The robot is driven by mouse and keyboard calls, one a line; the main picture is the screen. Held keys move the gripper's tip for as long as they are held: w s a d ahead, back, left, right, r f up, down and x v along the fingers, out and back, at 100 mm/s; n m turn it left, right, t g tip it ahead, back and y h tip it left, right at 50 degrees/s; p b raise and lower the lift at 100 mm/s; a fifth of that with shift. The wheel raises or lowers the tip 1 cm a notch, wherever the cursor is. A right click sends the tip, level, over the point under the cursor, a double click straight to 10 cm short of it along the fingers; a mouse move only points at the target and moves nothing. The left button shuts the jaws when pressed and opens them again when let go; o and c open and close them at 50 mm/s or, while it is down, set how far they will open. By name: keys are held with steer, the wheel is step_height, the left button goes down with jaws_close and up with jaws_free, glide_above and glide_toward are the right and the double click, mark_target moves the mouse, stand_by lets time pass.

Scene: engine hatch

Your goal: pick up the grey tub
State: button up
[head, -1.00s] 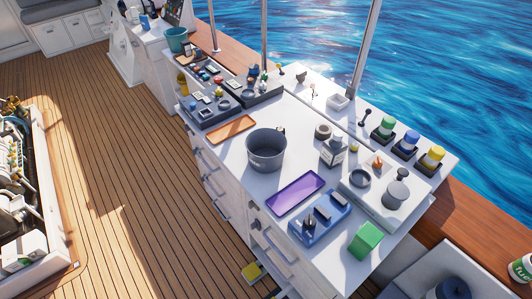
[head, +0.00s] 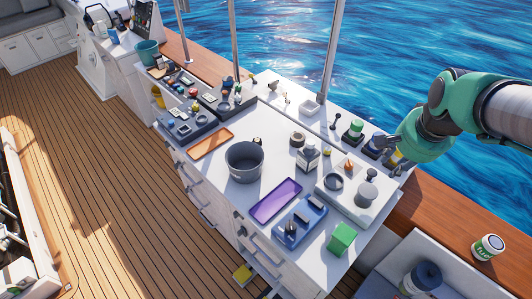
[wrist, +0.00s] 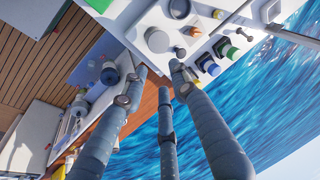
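The grey tub (head: 244,162) is a round, open-topped container standing upright on the white counter (head: 222,190). It sits between an orange tray (head: 211,143) and a purple tray (head: 276,201). My gripper (head: 378,144) is at the right in the head view, over the far edge of the counter near the coloured-lidded jars, well apart from the tub. In the wrist view the long fingers of my gripper (wrist: 155,84) are spread, with nothing held between them. I cannot make out the tub in the wrist view.
A dark bottle (head: 307,157) and a white board with a grey knobbed weight (head: 368,175) stand right of the tub. A blue rack (head: 300,222) and green box (head: 342,238) are nearer. Small-parts trays (head: 185,123) lie left. Rail posts (head: 328,60) rise behind.

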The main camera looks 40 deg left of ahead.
steer(key=a+f+p, duration=0.2)
steer(key=a+f, duration=0.1)
steer(key=a, duration=0.8)
steer(key=g+p, duration=0.2)
steer(key=p, duration=0.4)
glide_above(258, 168)
steer(key=d, duration=0.1)
step_height(258, 168, down, 16)
steer(key=shift+s+d+f, duration=0.1)
steer(key=shift+s, duration=0.2)
steer(key=shift+f, duration=0.15)
steer(key=shift+w+a+f, duration=0.15)
steer(key=shift+a+f, duration=0.05)
steer(key=shift+f, duration=1.15)
steer(key=shift+w+a+f, duration=0.1)
steer(key=shift+a+f, duration=0.1)
steer(key=shift+f, duration=1.2)
steer(key=shift+w+a+f, duration=0.15)
steer(key=shift+a+f, duration=0.05)
steer(key=shift+f, duration=1.15)
steer(key=shift+w+a+f, duration=0.1)
steer(key=shift+a+f, duration=0.05)
steer(key=shift+f, duration=1.15)
steer(key=shift+w+a+f, duration=0.1)
steer(key=shift+a+f, duration=0.05)
steer(key=shift+f, duration=1.15)
